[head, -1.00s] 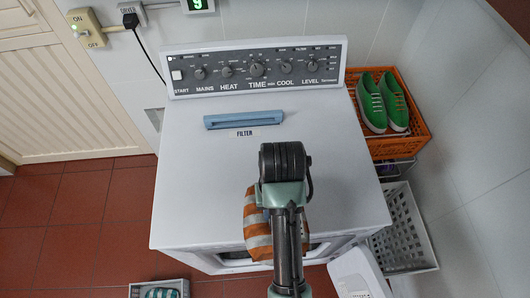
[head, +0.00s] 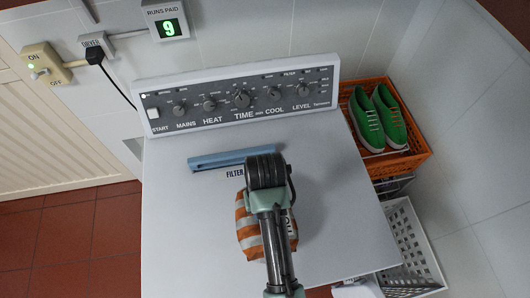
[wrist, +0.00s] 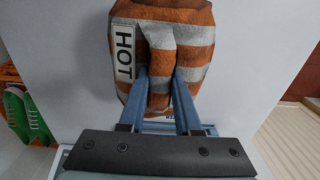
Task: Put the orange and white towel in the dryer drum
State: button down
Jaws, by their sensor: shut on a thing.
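My gripper (wrist: 161,85) is shut on the orange and white striped towel (wrist: 200,30), with its two blue fingers pressed into a fold. In the head view the bunched towel (head: 246,240) shows over the top of the white dryer (head: 335,220), partly behind my wrist. I cannot tell its height above the top. A white "HOT" label (wrist: 124,52) shows against the towel in the wrist view. The dryer's front and drum opening are out of sight. A white piece (head: 358,289), perhaps the open door, shows at the bottom edge.
A blue filter handle (head: 215,160) and the control panel (head: 242,97) are at the dryer's back. An orange crate (head: 415,160) with green shoes (head: 379,118) and a white basket (head: 415,250) stand to the right. Walls close the back and right; red floor lies left.

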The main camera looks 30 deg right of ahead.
jog(key=shift+w+f+p, duration=0.15)
jog(key=shift+f+p, duration=0.25)
jog(key=shift+f, duration=1.9)
jog(key=shift+f, duration=0.15)
jog(key=c, duration=0.6)
grip_release()
notch_tip(320, 180, up, 11)
jog(key=shift+f, duration=0.1)
jog(key=shift+r+p, duration=0.7)
jog(key=shift+r, duration=0.1)
